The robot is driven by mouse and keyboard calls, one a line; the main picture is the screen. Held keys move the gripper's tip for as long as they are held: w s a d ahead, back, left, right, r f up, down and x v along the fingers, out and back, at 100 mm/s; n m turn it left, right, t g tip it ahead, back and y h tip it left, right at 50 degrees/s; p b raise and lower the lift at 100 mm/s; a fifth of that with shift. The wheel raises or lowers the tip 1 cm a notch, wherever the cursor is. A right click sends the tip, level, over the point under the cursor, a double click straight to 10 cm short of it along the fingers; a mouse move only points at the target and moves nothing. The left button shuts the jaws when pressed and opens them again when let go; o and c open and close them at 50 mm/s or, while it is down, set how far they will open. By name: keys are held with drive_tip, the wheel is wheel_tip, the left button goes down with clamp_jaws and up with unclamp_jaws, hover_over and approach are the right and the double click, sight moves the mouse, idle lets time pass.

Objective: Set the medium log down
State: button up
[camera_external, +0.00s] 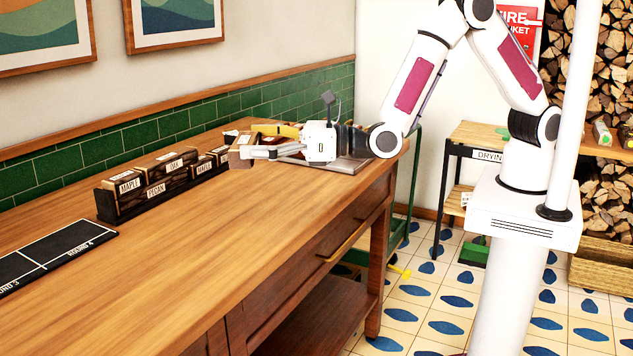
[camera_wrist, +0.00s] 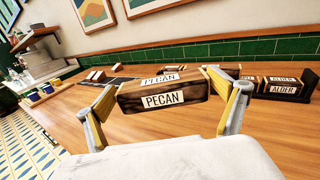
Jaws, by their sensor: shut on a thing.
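A dark brown log labelled PECAN (camera_wrist: 162,97) lies level across my gripper (camera_wrist: 165,90) in the wrist view, with a finger pressed at each end. In the external view my gripper (camera_external: 262,151) is over the far part of the wooden counter, and the brown log (camera_external: 240,157) shows partly behind its fingers. The log appears held above the counter; the exact gap is hard to tell. Which size the held log counts as is not marked.
A dark rack (camera_external: 107,207) of labelled logs, including MAPLE, OAK and PECAN, stands along the wall. A black board marked with rounds (camera_external: 40,262) lies at the left. The front of the wooden counter (camera_external: 215,260) is clear. A coffee machine (camera_wrist: 40,45) stands far left in the wrist view.

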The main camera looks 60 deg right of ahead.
drive_tip(key=w+f+m+t+h, duration=0.2)
drive_tip(key=w+f+h, duration=0.1)
drive_tip(key=w+f, duration=0.25)
drive_tip(key=shift+w+d+r+m+h, duration=0.5)
drive_tip(key=shift+d+m+h, duration=0.15)
drive_tip(key=shift+h, duration=0.25)
drive_tip(key=shift+w+d+r+m+h, duration=0.4)
drive_tip(key=shift+d+m+h, duration=0.2)
drive_tip(key=shift+h, duration=0.3)
drive_tip(key=shift+w+d+r+m+h, duration=0.4)
drive_tip(key=shift+d+r+m+h, duration=0.25)
drive_tip(key=shift+h, duration=0.25)
drive_tip(key=shift+f, duration=0.15)
drive_tip(key=shift+f, duration=3.05)
drive_tip(key=shift+f, duration=1.9)
drive_tip(key=shift+f, duration=0.15)
drive_tip(key=shift+d+f, duration=0.1)
drive_tip(key=shift+f, duration=0.15)
